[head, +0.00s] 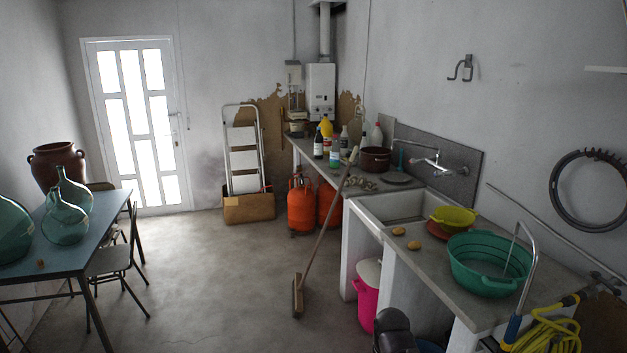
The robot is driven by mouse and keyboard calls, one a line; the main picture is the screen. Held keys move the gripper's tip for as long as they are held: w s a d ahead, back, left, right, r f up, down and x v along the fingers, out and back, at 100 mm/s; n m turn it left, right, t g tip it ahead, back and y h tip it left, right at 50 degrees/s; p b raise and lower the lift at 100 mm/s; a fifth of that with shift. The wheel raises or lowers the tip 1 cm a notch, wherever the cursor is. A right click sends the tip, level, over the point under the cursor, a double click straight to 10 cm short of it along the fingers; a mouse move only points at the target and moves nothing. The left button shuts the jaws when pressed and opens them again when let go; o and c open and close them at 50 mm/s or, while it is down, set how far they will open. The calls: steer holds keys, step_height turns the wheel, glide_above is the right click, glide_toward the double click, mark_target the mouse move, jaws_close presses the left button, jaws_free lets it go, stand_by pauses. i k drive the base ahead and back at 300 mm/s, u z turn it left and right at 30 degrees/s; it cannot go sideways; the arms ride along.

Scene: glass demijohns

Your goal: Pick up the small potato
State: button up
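Two small yellow-brown lumps that look like potatoes lie on the grey counter at the right, left of the green basin. One potato (399,231) is slightly farther back, and the other potato (414,245) is just nearer. They look close in size, so I cannot tell which is smaller. A tiny brown object (40,263) lies on the blue table at the left; it is too small to identify. My gripper's fingers do not show. A dark rounded part at the bottom edge may be my arm.
A green basin (489,264) and a yellow colander (454,217) stand by the potatoes. The sink (394,206) lies behind them. A broom (324,232) leans on the counter, and a pink bin (367,292) stands below. Glass demijohns (65,222) stand on the blue table (85,240). The middle floor is clear.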

mark_target(413, 245)
steer(key=u, duration=0.5)
steer(key=k, duration=1.35)
steer(key=u, duration=0.6)
steer(key=i, duration=1.95)
steer(key=z, duration=0.45)
steer(key=i, duration=0.75)
steer(key=z, duration=0.3)
